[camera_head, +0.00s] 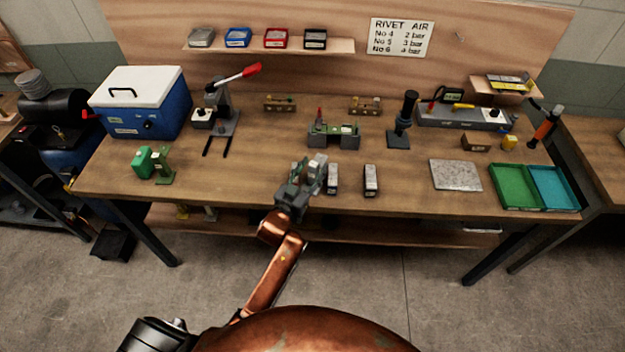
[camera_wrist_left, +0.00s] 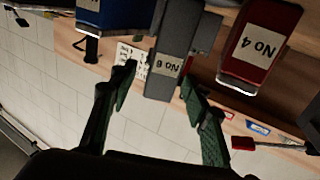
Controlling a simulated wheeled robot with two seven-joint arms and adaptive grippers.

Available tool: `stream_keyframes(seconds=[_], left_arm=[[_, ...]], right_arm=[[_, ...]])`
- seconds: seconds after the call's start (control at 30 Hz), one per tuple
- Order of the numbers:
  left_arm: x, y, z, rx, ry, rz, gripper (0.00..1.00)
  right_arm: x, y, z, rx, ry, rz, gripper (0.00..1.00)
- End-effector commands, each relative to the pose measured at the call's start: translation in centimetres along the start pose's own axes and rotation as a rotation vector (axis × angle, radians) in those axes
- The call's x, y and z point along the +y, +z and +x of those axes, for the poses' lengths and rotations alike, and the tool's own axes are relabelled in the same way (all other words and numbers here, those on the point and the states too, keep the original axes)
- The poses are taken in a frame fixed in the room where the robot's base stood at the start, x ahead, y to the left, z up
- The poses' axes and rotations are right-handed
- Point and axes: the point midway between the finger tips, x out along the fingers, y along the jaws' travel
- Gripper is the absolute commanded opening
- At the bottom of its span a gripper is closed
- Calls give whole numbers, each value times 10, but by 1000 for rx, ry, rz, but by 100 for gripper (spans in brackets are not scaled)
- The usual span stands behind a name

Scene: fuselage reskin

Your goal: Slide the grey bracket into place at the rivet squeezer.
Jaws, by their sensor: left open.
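My left gripper (camera_head: 312,163) is open over the front middle of the workbench, with its green-padded fingers apart. In the left wrist view, which is upside down, a grey piece marked No 6 (camera_wrist_left: 171,60) shows between the open fingers (camera_wrist_left: 160,85). I cannot tell whether it is the grey bracket, nor how far it is from the fingers. A red piece marked No 4 (camera_wrist_left: 262,45) and a blue piece (camera_wrist_left: 118,14) flank it. The rivet squeezer (camera_head: 220,103), with a red-tipped lever and two dark front rails, appears to be the press at back left. My right gripper is out of view.
Small dark blocks with pale labels (camera_head: 370,180) stand near the front edge beside the gripper. A green fixture (camera_head: 333,140) stands behind. A blue cooler (camera_head: 150,115) and green tool (camera_head: 163,166) are left; a grey plate (camera_head: 455,175) and green tray (camera_head: 513,189) are right.

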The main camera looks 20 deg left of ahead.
Motion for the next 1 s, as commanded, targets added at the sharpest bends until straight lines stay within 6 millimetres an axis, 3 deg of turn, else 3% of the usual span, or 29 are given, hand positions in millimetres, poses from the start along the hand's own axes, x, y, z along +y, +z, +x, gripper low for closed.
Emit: stream_keyframes(seconds=[0.2, 0.83, 1.0], left_arm=[[0, 0, 1, 1, 0, 0, 44], [0, 0, 0, 0, 0, 0, 0], [0, 0, 0, 0, 0, 0, 0]], right_arm=[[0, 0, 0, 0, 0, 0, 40], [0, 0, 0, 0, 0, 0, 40], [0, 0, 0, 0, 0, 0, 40]])
